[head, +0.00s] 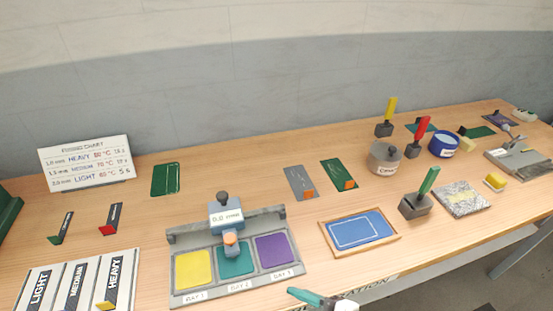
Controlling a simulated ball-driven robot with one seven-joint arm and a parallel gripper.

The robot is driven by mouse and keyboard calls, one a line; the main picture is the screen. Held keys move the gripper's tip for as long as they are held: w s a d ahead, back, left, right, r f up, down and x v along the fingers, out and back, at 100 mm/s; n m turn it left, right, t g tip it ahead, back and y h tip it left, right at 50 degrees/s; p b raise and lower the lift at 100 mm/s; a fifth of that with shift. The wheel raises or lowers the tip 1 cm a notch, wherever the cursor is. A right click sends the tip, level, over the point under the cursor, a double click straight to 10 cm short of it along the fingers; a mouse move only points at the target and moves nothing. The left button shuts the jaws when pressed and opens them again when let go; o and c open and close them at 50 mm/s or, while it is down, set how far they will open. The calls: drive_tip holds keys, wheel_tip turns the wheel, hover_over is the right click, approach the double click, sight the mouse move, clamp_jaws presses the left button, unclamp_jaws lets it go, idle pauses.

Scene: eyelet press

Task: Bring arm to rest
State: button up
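A teal and pale grey piece that looks like part of my gripper (318,299) shows at the bottom edge, right of centre. It is in front of the table's near edge and mostly cut off by the frame. Its fingers cannot be made out, so I cannot tell whether it is open or holds anything. It appears apart from the grey three-bay fixture (184,235) behind it. The wooden table (270,180) carries all the other things.
A framed blue tray (361,230), grey pot (384,158), coloured-handled tools (417,205) and a blue tub (444,144) stand right. A chart (87,163) stands left.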

drive_tip(key=s+d+f+n+g+h, duration=0.2)
drive_tip(key=s+d+f+n+h, duration=0.1)
drive_tip(key=d, duration=0.4)
drive_tip(key=s+d+f+n+g+h, duration=0.2)
drive_tip(key=s+d+f+n+h, duration=0.2)
drive_tip(key=s+d+n, duration=0.4)
drive_tip(key=s+d+f+n+g+h, duration=0.2)
drive_tip(key=s+d+n+h, duration=0.3)
drive_tip(key=d, duration=0.3)
drive_tip(key=shift+s+d+f, duration=0.15)
drive_tip(key=shift+d+f, duration=0.1)
drive_tip(key=shift+f, duration=0.5)
